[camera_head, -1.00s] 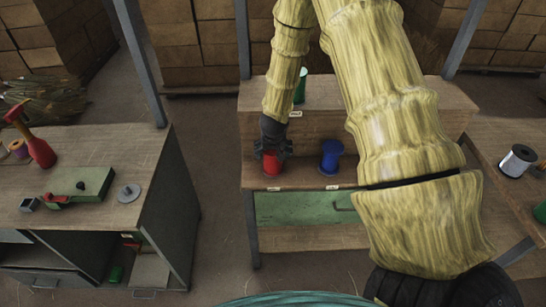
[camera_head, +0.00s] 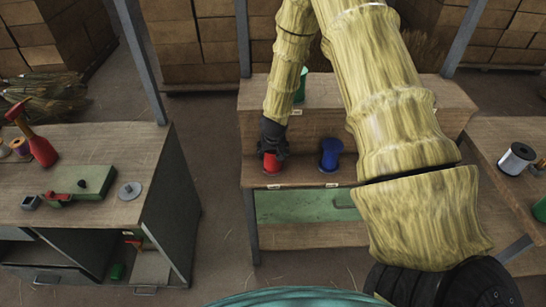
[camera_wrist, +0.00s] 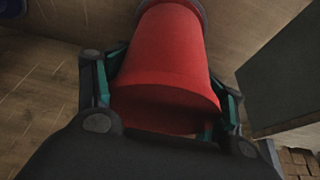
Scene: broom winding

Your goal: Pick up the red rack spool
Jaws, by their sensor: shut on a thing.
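The red rack spool (camera_head: 271,163) stands on the lower shelf of the wooden rack, at its left end. My gripper (camera_head: 273,150) is around its upper part from above. In the wrist view, the red spool (camera_wrist: 168,65) fills the space between my gripper's two fingers (camera_wrist: 165,95), one on each side. My gripper is shut on it. The spool still appears to be at shelf level; I cannot tell whether its base touches the wood.
A blue spool (camera_head: 331,154) stands just right of the red one. A green spool (camera_head: 300,86) is on the upper shelf, partly behind my arm. A workbench (camera_head: 90,150) with tools is at left.

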